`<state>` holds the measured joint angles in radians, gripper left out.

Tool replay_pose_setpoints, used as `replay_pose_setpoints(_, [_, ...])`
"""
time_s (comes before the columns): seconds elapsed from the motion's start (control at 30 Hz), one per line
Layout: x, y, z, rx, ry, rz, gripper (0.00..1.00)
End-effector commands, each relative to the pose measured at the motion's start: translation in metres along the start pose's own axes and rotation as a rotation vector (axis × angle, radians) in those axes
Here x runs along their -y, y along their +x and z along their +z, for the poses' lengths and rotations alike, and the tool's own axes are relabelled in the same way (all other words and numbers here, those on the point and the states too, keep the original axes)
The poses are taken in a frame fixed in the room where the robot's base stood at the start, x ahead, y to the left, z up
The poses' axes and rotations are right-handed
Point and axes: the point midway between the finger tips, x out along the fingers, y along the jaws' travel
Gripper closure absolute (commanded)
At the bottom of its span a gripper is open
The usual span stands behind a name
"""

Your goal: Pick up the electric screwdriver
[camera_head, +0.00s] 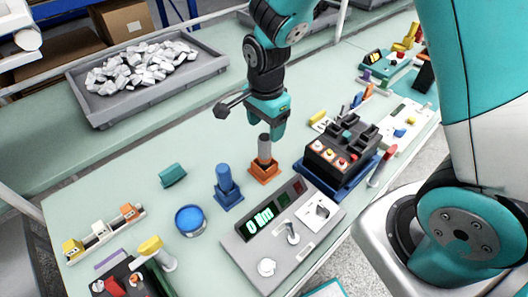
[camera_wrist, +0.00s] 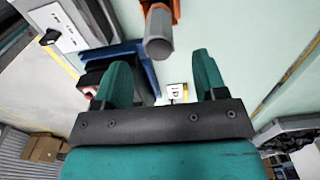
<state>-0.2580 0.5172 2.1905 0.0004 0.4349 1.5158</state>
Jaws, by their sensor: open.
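A grey cylindrical tool (camera_head: 264,148) stands upright in an orange holder (camera_head: 264,170) near the middle of the bench; it looks like the electric screwdriver, though I cannot be sure. A similar blue tool (camera_head: 224,177) stands in a blue holder (camera_head: 229,197) to its left. My gripper (camera_head: 277,132) is open and empty, just above and beside the grey tool. In the wrist view, my two teal fingers (camera_wrist: 163,72) are apart, and the grey tool's end (camera_wrist: 158,48) shows just beyond the gap between them, with the orange holder (camera_wrist: 158,10) behind it.
A test panel (camera_head: 275,232) reading "0 Nm" lies in front. A dark breaker unit (camera_head: 340,150) on a blue base stands close to the right. A blue round tin (camera_head: 190,220) and a teal block (camera_head: 172,175) are to the left. A grey tray (camera_head: 210,65) of pale parts lies behind.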

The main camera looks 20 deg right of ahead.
Motion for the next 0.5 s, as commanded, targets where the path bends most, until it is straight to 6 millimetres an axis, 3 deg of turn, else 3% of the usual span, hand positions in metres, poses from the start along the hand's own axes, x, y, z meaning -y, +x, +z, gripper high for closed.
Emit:
replay_pose_setpoints(0.27, [-0.001, 0.02, 0.002, 0.001, -0.002, 0.003, 0.35])
replay_pose_setpoints(0.5, [-0.001, 0.053, 0.004, 0.0, -0.002, 0.002, 0.35])
